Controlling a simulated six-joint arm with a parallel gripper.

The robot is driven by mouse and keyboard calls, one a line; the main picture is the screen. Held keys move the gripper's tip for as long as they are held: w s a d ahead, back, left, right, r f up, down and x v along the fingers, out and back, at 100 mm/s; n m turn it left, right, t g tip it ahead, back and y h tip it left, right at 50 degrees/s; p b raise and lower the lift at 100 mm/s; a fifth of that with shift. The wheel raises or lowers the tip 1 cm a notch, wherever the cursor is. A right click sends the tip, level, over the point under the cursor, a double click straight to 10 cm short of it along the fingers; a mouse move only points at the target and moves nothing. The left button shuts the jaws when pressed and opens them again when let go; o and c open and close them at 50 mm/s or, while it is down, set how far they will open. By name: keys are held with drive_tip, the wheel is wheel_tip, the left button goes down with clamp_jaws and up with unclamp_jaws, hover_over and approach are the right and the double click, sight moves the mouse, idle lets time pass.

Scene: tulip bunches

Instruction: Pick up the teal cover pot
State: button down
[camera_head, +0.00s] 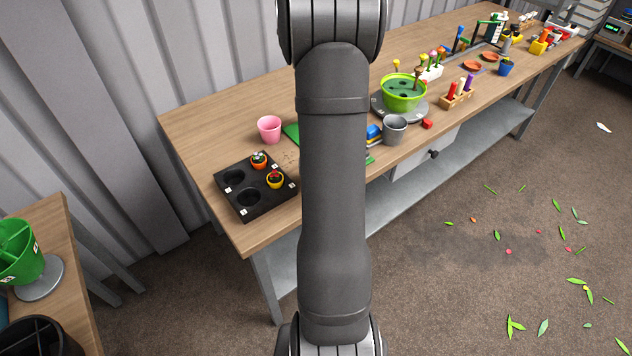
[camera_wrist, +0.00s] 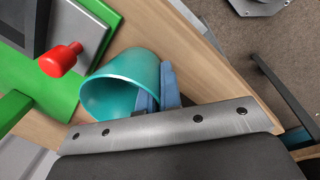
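The teal cover pot (camera_wrist: 125,75) shows in the wrist view, left of centre, with its round mouth turned to the lower left of the picture. My gripper (camera_wrist: 159,85) has its two blue-grey fingers on either side of the pot's wall at the rim, one inside the mouth and one outside. The fingers sit close together with the wall between them. I cannot tell whether the pot rests on the wood or is lifted. In the head view my arm hides the pot and the gripper.
A green piece with a grey plate and a red knob (camera_wrist: 61,60) lies close beside the pot. The head view shows a pink pot (camera_head: 269,129), a grey pot (camera_head: 394,129), a black tray (camera_head: 226,203) with two small plants and a lime-green bowl (camera_head: 403,101). The bench's front edge is near.

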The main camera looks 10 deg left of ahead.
drive_tip(key=shift+r, duration=0.55)
wheel_tip(320, 180, up, 3)
drive_tip(key=shift+f, duration=0.15)
drive_tip(key=s+d+r, duration=0.4)
drive_tip(key=d+r, duration=0.2)
drive_tip(key=d, duration=0.5)
drive_tip(key=shift+r, duration=0.25)
drive_tip(key=w+a+n, duration=0.3)
drive_tip(key=w+a, duration=0.8)
drive_tip(key=a, duration=0.2)
drive_tip(key=w+a+n, duration=0.3)
drive_tip(key=w+a, duration=0.7)
drive_tip(key=a, duration=0.4)
drive_tip(key=shift+w+r+y, duration=0.3)
drive_tip(key=shift+w+r, duration=0.05)
drive_tip(key=shift+w, duration=0.05)
drive_tip(key=shift+a+f, duration=0.1)
